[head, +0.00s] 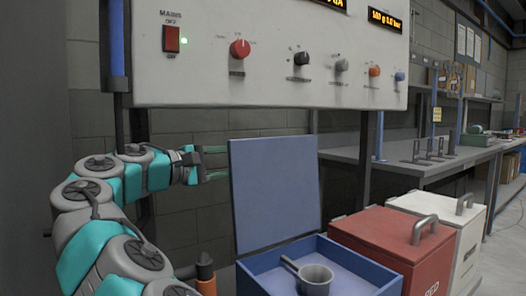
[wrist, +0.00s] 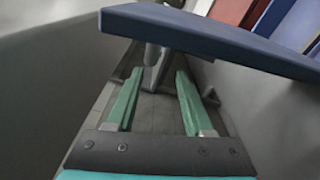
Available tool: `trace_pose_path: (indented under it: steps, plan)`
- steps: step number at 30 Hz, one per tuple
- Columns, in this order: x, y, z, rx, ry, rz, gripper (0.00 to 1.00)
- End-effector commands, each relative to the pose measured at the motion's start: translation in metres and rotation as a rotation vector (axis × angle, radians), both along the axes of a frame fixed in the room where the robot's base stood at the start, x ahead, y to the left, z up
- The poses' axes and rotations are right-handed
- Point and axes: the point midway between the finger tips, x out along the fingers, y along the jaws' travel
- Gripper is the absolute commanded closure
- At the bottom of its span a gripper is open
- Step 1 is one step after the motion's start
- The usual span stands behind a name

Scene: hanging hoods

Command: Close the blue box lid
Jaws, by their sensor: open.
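The blue box (head: 375,285) stands low in the head view, its blue lid (head: 275,193) raised nearly upright at the back. A grey metal scoop (head: 313,277) with a handle lies inside it. My gripper (head: 222,163) is at the left of the lid, near its upper left edge, green fingers pointing right. In the wrist view the lid (wrist: 215,40) is a blue slab crossing above the fingertips. There my gripper (wrist: 158,75) is open, with nothing held between its fingers. I cannot tell whether a finger touches the lid.
A red box (head: 390,240) and a white box (head: 470,225) with metal handles stand right of the blue box. A white control panel (head: 270,85) with knobs hangs above the lid. A grey bench (head: 420,165) is behind at right.

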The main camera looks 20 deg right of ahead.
Motion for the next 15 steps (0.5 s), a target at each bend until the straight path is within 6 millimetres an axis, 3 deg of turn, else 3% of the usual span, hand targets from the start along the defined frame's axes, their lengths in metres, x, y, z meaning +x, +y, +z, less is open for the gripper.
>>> trace_pose_path:
  steps: [15]
  plan:
    - [-0.019, -0.011, 0.015, -0.033, 0.059, -0.078, 0.48]
